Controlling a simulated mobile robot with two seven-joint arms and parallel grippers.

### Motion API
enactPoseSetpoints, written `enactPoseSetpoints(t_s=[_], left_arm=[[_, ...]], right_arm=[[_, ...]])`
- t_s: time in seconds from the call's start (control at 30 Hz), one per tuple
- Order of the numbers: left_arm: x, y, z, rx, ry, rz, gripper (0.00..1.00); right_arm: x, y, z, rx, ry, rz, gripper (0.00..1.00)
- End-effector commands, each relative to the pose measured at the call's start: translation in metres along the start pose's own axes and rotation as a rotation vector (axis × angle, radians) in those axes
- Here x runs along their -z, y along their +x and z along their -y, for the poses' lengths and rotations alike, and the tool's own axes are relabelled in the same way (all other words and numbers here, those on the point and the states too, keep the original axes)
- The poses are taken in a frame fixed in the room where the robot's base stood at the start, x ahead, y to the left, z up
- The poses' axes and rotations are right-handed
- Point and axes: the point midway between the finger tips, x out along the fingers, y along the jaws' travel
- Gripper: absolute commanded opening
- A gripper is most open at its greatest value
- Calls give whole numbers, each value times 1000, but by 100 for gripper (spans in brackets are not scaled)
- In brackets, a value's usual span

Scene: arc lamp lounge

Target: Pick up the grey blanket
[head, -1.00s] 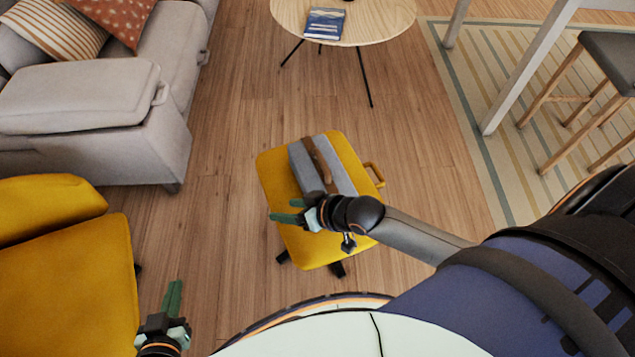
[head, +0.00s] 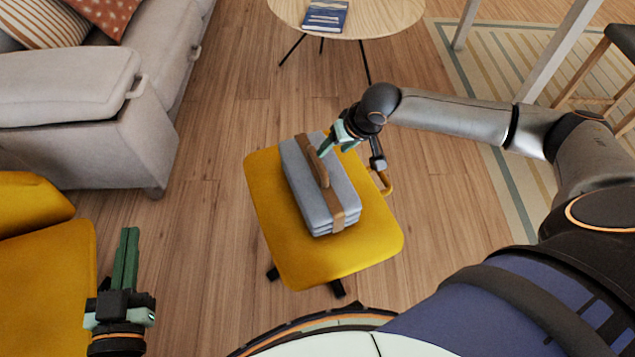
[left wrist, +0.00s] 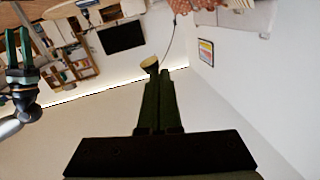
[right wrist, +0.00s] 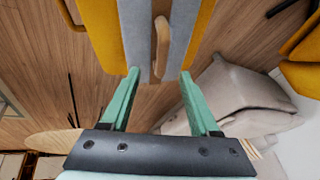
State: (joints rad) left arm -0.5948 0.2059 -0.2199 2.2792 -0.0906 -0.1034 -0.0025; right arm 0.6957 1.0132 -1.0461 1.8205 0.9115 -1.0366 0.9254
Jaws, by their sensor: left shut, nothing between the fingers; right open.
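The grey blanket (head: 300,170) is a folded stack with a brown strap (head: 333,203) and a raised brown handle (head: 318,160). It lies on a yellow footstool (head: 265,215). My right gripper (head: 328,146) is open at the blanket's far end, near the handle. In the right wrist view, the fingers (right wrist: 159,80) are spread wide, with the blanket (right wrist: 134,30) and the handle (right wrist: 160,48) ahead between them. Whether they touch the blanket is unclear. My left gripper (head: 127,242) is shut and empty, well left of the footstool; its fingers also show in the left wrist view (left wrist: 161,85).
A yellow armchair (head: 45,270) is at the lower left and a grey sofa (head: 80,150) at the upper left. A round wooden table (head: 385,15) with a blue book (head: 326,16) stands beyond. Wood floor (head: 215,170) is clear around the footstool.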

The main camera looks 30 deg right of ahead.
Motion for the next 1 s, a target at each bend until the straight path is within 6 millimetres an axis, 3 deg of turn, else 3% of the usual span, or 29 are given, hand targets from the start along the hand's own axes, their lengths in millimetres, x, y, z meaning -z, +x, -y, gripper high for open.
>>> enactPoseSetpoints(t_s=[0.43,0.83,1.0], left_arm=[[94,-11,3,0,113,-389,0],[128,-24,0,-6,157,-537,0],[158,-42,-4,-15,200,-682,0]], right_arm=[[0,45,1,2,-3,-2,62],[-1,59,1,2,-3,-1,62],[-2,71,3,3,-4,-2,62]])
